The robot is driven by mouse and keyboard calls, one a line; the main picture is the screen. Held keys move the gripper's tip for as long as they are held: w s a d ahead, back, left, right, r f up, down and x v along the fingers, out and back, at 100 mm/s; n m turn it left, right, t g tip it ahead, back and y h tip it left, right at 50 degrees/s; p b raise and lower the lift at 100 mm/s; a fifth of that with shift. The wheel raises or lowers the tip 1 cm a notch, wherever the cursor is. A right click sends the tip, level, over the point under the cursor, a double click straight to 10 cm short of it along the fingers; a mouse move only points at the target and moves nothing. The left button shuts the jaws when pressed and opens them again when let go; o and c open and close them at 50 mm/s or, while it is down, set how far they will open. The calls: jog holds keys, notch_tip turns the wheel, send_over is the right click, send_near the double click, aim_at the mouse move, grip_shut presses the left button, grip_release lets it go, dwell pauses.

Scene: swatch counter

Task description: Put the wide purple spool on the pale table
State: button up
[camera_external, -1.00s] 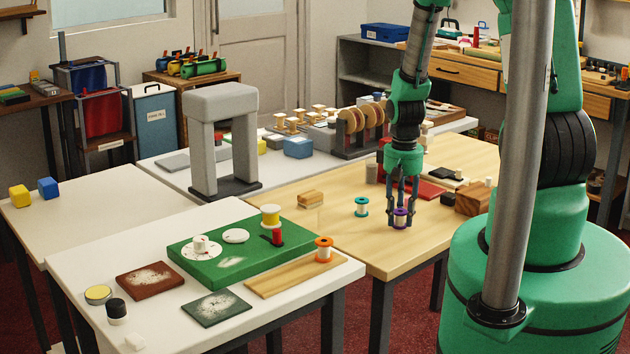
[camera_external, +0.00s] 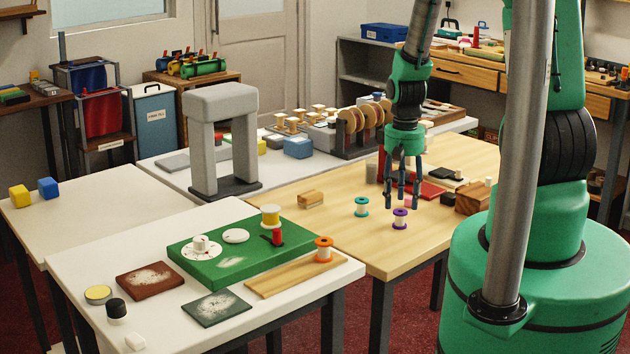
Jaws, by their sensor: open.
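The purple spool (camera_external: 400,219) stands upright on the wooden-topped table (camera_external: 345,240), near its front edge, with white between its purple flanges. My gripper (camera_external: 402,203) points down just above and behind it in the picture, fingers apart and holding nothing; it appears clear of the spool. A teal spool (camera_external: 361,207) stands to the left of the purple one. Two white-topped tables are in view, one at the front left (camera_external: 90,258) and one further left (camera_external: 100,207); I cannot tell from the picture which is called the pale table.
The front white table carries a green board (camera_external: 205,262) with spools, an orange spool (camera_external: 324,249) on a plank and several patches. A grey arch (camera_external: 222,140) stands behind. A wooden block (camera_external: 311,198) and dark red box (camera_external: 472,201) flank the spools. The far-left table is mostly bare.

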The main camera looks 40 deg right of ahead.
notch_tip(320, 180, up, 7)
dwell(0.4)
jog(key=shift+r, duration=0.1)
dwell(0.4)
notch_tip(320, 180, up, 16)
jog(key=n+t, duration=0.1)
jog(key=t, duration=0.1)
send_over(399, 212)
jog(key=a, duration=0.7)
jog(key=s+a+r, duration=0.4)
jog(key=a+r, duration=0.2)
jog(key=r, duration=0.5)
jog(key=s+a+r+n+t, duration=0.1)
jog(key=s+a+r, duration=0.4)
jog(key=s, duration=0.3)
jog(key=s+a+r+n+t, duration=0.1)
jog(key=s+a+r+t, duration=0.1)
jog(key=s+a+r, duration=0.4)
notch_tip(399, 212, up, 2)
jog(key=s, duration=0.3)
jog(key=shift+a+n+t, duration=0.25)
jog(key=shift+n+t, duration=0.05)
